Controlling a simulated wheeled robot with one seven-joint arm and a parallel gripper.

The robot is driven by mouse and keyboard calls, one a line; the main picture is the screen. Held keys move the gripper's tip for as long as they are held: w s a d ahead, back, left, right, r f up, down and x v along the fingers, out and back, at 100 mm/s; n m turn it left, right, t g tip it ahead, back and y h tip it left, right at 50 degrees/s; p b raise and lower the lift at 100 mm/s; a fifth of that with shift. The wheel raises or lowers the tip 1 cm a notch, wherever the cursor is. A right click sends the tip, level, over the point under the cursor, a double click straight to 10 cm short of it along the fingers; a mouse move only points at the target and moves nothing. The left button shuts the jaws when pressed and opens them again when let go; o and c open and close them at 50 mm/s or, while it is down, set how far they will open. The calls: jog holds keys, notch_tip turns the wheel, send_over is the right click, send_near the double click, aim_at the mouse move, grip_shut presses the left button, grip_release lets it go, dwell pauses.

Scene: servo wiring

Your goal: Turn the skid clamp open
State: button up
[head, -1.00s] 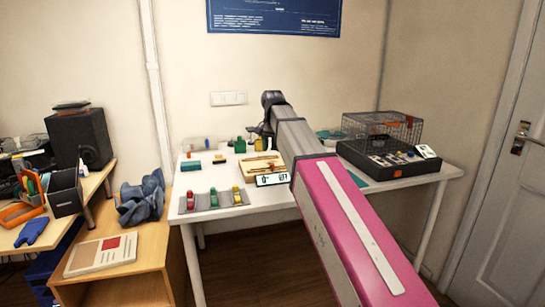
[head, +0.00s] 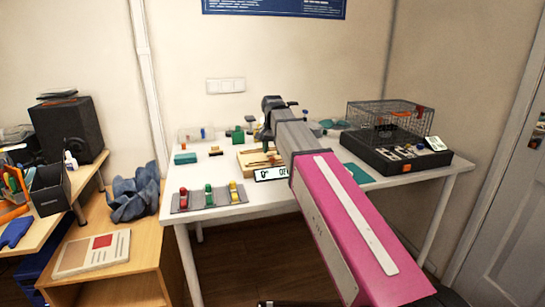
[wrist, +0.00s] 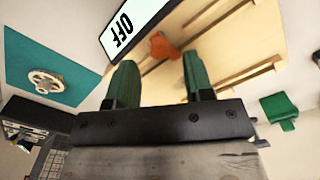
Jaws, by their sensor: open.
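The pale wooden skid (head: 248,160) lies on the white table, partly behind my arm in the head view. In the wrist view the slatted skid (wrist: 225,40) fills the upper right. A small orange piece (wrist: 162,46), which looks like the skid clamp, sits on it beside a sign reading OFF (wrist: 128,28); the sign also stands in front of the skid in the head view (head: 271,173). My gripper (wrist: 157,82) has green fingertips, spread apart and empty, with the orange piece ahead of the gap between them.
A black box with a wire cage (head: 392,145) stands at the table's right. A grey strip with red, green and yellow pieces (head: 209,197) lies at the front left. A teal mat (wrist: 55,75) with a pale round part lies left of the fingers. A green block (wrist: 281,111) is at right.

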aim_at(272, 157)
jog(key=shift+f, duration=1.55)
grip_shut()
